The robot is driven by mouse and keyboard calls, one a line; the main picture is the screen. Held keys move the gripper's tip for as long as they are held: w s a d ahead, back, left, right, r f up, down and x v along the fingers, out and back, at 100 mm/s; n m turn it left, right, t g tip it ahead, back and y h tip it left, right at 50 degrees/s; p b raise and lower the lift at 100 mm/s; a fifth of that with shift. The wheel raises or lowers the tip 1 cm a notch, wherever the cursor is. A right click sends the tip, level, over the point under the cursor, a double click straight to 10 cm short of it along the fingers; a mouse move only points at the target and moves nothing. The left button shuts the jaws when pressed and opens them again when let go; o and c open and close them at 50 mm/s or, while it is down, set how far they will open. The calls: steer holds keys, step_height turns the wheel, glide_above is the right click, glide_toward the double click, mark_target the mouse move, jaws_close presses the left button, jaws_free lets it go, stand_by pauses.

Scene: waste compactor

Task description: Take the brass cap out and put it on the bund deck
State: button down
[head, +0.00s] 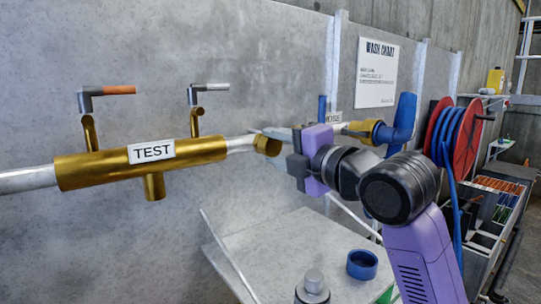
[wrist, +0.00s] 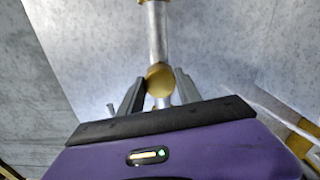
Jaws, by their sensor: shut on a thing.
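The brass cap (head: 267,146) is at the pale pipe to the right of the brass fitting marked TEST (head: 140,163). My gripper (head: 268,133) reaches in from the right and is shut on the cap. In the wrist view the round cap (wrist: 159,78) shows between my two grey fingers (wrist: 158,88), with the pipe behind it. I cannot tell whether the cap is still seated in the pipe fitting. A flat grey surface (head: 270,245), which looks like the bund deck, lies below; no label on it shows.
A blue ring (head: 362,264) and a grey bottle (head: 312,288) stand at the deck's front. Two levers (head: 105,91) rise above the fitting. A blue-handled valve (head: 395,130) and a red hose reel (head: 455,135) are at right. The deck's middle is clear.

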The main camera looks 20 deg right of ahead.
steer(key=shift+r+n, duration=0.15)
steer(key=shift+n, duration=0.25)
steer(key=c, duration=0.7)
jaws_free()
steer(key=shift+c, duration=0.2)
steer(key=shift+c, duration=0.5)
